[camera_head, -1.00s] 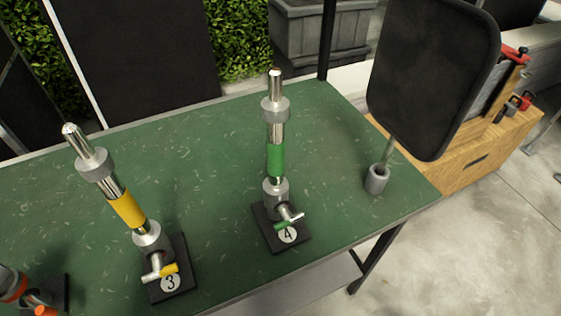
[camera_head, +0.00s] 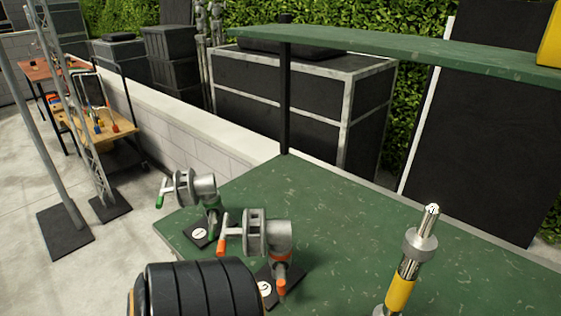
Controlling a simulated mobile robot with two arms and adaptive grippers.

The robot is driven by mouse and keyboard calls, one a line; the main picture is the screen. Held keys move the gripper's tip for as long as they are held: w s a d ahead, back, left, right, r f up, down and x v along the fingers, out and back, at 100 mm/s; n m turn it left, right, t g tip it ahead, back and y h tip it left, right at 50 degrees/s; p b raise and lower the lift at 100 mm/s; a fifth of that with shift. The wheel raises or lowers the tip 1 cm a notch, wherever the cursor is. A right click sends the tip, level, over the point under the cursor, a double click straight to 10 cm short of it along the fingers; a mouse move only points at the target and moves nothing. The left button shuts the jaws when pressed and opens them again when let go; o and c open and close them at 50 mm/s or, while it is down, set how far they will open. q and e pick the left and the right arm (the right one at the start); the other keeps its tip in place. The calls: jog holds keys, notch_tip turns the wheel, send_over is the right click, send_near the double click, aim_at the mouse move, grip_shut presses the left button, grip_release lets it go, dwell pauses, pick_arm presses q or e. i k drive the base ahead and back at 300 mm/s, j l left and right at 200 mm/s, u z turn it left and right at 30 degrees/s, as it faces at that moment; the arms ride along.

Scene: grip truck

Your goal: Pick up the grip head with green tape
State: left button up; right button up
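The grip head with green tape (camera_head: 202,187) is a grey metal clamp head with a green-tipped handle on its left. It stands on a black base with a white number disc near the green table's left corner. A similar grip head with orange tape (camera_head: 268,236) stands in front of it and to its right, on its own black base. The lower part of that base is partly hidden by a black ribbed shape at the bottom edge, which may be part of my arm. Neither of my grippers shows.
The green table top (camera_head: 370,235) is clear behind the heads. A yellow-taped post (camera_head: 402,287) rises at the lower right. A green shelf (camera_head: 400,52) on a black upright crosses above the table. A low wall (camera_head: 190,125) runs behind; a lattice tower (camera_head: 75,110) stands left.

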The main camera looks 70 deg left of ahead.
aim_at(205, 185)
jog(key=u, duration=2.7)
jog(key=j+z, duration=0.15)
jog(key=j, duration=1.6)
